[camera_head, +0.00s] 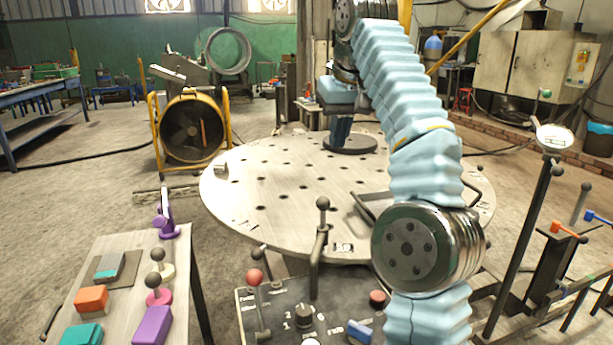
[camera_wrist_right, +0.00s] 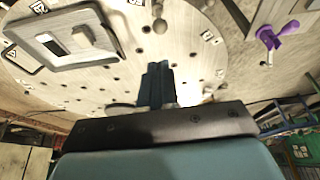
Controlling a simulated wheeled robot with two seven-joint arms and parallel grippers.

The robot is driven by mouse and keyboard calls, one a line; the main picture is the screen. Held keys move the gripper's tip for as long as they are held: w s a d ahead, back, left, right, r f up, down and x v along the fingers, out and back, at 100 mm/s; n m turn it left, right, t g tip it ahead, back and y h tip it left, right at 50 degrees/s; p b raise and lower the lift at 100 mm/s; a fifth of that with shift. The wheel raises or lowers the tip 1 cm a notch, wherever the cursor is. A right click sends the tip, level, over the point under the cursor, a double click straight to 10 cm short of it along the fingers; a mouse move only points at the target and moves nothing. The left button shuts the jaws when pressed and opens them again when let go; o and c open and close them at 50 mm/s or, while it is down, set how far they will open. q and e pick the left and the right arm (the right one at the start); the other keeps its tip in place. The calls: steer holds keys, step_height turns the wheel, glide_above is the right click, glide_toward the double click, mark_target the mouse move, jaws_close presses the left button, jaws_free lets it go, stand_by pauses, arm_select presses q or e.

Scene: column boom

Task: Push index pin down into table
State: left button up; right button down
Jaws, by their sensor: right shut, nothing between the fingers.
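The index pin (camera_head: 323,205) has a grey ball knob on a stem. It stands upright at the near edge of the round table (camera_head: 245,190), a perforated steel disc. A ball knob that looks like the same pin shows at the top of the right wrist view (camera_wrist_right: 160,24). My right gripper (camera_head: 338,147) reaches over the far part of the table, well beyond the pin. Its fingers point down, close together and empty, by a dark round disc (camera_head: 358,146). The closed fingers also show in the right wrist view (camera_wrist_right: 158,66). My left gripper is out of view.
A control panel (camera_head: 285,325) with a red-knobbed lever stands in front of the table. A side bench (camera_head: 125,265) with coloured blocks is at left. A flat frame (camera_wrist_right: 65,38) lies on the table. The table's left half is mostly clear.

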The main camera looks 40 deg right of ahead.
mark_target(326, 203)
steer(key=shift+r, duration=0.1)
steer(key=shift+w, duration=0.15)
steer(key=x, duration=1.4)
steer(key=shift+s+a, duration=0.15)
steer(key=shift+s, duration=0.2)
step_height(326, 203, down, 4)
steer(key=shift+r+b, duration=0.1)
steer(key=shift+b, duration=1.15)
